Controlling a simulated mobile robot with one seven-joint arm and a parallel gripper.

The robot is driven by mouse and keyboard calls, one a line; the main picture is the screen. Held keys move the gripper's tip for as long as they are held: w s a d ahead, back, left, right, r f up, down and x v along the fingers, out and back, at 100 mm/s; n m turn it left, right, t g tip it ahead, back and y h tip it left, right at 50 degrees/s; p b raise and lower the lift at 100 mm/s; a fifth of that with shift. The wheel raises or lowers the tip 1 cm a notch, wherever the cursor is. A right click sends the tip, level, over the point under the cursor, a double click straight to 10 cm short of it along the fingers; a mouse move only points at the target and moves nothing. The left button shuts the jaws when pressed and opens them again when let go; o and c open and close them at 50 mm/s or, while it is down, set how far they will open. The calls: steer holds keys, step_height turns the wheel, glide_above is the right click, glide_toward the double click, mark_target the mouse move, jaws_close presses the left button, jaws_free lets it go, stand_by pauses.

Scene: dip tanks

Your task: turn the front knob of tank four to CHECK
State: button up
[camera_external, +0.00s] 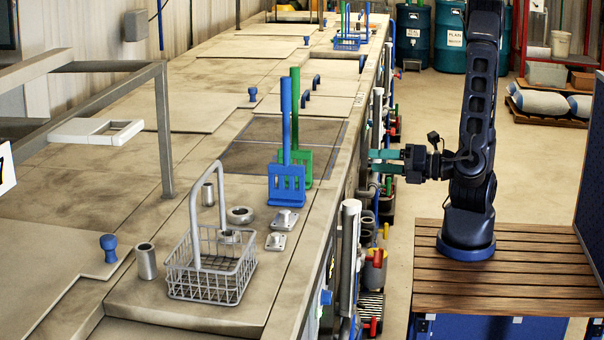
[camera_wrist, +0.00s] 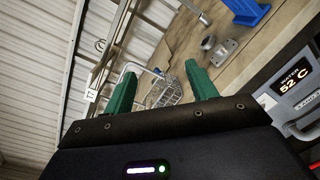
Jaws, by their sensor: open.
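My gripper (camera_external: 373,161) is beside the front of the long tank line, at about the height of its top edge. Its two green fingers are apart with nothing between them. In the wrist view the gripper (camera_wrist: 162,73) is also open and empty. A front panel (camera_wrist: 292,92) with a display (camera_wrist: 294,77) reading WATER 52 °C is at the right of the wrist view. No knob can be made out there. A blue knob-like part (camera_external: 326,297) is on the near front face in the external view. I cannot tell which tank is four or where its knob points.
The tank tops (camera_external: 190,100) carry a wire basket (camera_external: 210,276), blue (camera_external: 286,184) and green (camera_external: 307,165) racks with tall handles, and small metal parts. Pipes and valves (camera_external: 375,257) line the front. Floor is free between the line and my wooden-topped base.

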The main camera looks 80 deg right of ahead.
steer(key=s+a+f+n+y, duration=0.1)
steer(key=a+f, duration=0.1)
glide_toward(326, 297)
steer(key=w+d+f, duration=0.1)
steer(key=w+d, duration=0.1)
steer(key=w, duration=0.5)
steer(key=shift+w, duration=0.35)
steer(key=shift+f, duration=0.15)
steer(key=c, duration=1)
